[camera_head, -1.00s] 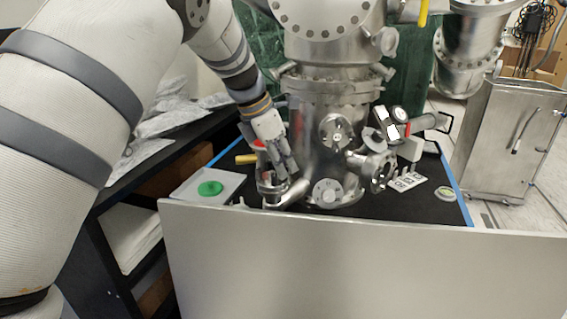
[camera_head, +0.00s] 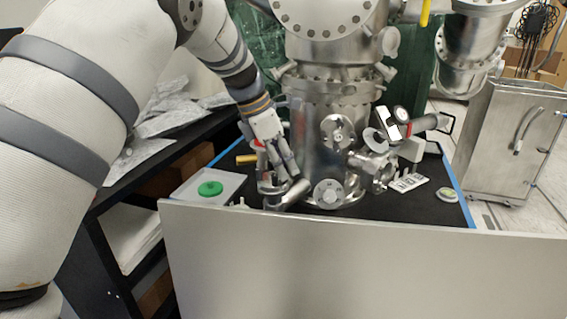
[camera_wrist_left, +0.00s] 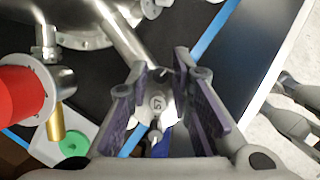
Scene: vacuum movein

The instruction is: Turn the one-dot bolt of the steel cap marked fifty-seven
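The steel cap marked 57 (camera_wrist_left: 157,103) shows its number between my left fingers in the left wrist view. It sits on the end of a short steel pipe (camera_wrist_left: 125,38). A small bolt-like piece (camera_wrist_left: 154,136) shows below the number; I cannot make out any dots on it. My left gripper (camera_wrist_left: 160,85) is open, with one dark finger on each side of the cap; contact is unclear. In the head view the left gripper (camera_head: 281,178) is at the lower left of the steel chamber (camera_head: 310,125), largely covering the cap. My right gripper is not in view.
A pale box with a green disc (camera_head: 210,188) stands left of the gripper. A flanged port (camera_head: 328,193) is close on its right. A pale panel (camera_head: 360,260) rises along the front edge. A white marked card (camera_head: 407,182) lies at the right of the black top.

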